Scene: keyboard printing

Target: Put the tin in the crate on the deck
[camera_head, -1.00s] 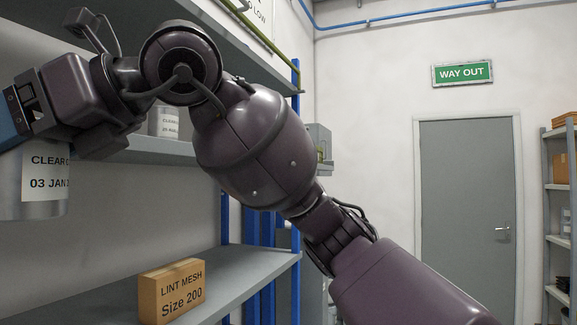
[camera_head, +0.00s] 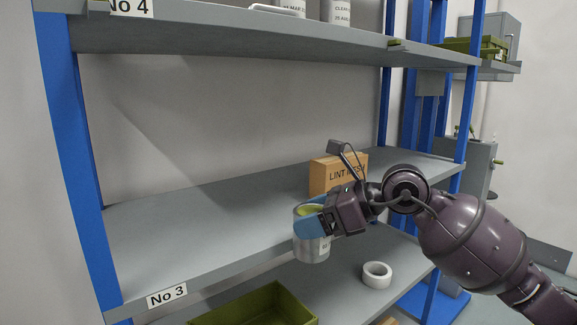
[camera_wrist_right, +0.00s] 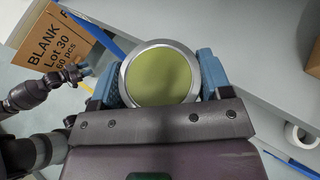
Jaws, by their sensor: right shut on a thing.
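The tin (camera_head: 313,249) is a silver can with a yellow-green top and a pale label. My right gripper (camera_head: 312,226) is shut on it and holds it upright in front of the front edge of the shelf marked No 3. In the right wrist view the tin's round green top (camera_wrist_right: 161,77) sits between the blue fingers of my right gripper (camera_wrist_right: 160,88). An olive-green crate (camera_head: 212,318) stands on the lower deck (camera_head: 345,290), below and left of the tin; the picture's bottom edge cuts it off.
A lint mesh box (camera_head: 325,176) stands on the No 3 shelf (camera_head: 200,215) behind my gripper. A white roll (camera_head: 377,274) lies on the lower deck, right of the crate. A blue upright (camera_head: 75,150) stands at left. The wrist view shows a "BLANK" box (camera_wrist_right: 62,48).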

